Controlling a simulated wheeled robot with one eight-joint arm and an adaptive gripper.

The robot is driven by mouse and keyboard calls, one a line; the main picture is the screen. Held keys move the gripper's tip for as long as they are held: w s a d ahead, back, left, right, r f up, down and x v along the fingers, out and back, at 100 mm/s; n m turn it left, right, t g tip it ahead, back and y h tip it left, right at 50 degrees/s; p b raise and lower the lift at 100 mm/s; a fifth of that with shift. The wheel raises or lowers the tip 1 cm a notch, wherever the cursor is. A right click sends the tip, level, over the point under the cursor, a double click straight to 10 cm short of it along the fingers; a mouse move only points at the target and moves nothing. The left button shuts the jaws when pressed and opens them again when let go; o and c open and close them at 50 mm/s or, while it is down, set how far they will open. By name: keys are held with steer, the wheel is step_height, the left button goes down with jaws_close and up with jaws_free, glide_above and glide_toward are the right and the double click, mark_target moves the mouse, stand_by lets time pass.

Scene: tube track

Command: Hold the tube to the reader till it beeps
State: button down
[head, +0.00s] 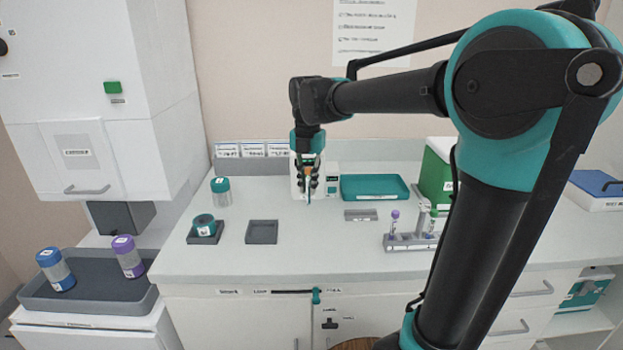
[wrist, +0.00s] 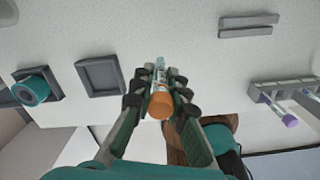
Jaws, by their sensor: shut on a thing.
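My gripper (head: 308,190) is shut on a tube with an orange cap, above the back of the counter. In the wrist view my gripper (wrist: 160,88) has the tube (wrist: 161,72) between its fingers, cap towards the camera. A white device (head: 332,178), probably the reader, stands on the counter behind my gripper and is partly hidden by it. I cannot tell whether the tube touches it. No reader can be made out in the wrist view.
A teal tray (head: 375,188) is right of the device. A tube rack (head: 410,242) with a purple-capped tube stands at front right. A square grey holder (head: 262,232) is empty; another (head: 205,236) bears a teal-topped pot. The counter's middle front is clear.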

steer(key=w+f, duration=0.1)
steer(key=w, duration=0.1)
steer(key=w+f, duration=0.3)
steer(key=w, duration=0.1)
steer(key=shift+w+f, duration=0.35)
steer(key=shift+w, duration=0.8)
steer(key=s+r, duration=0.5)
stand_by(0.5)
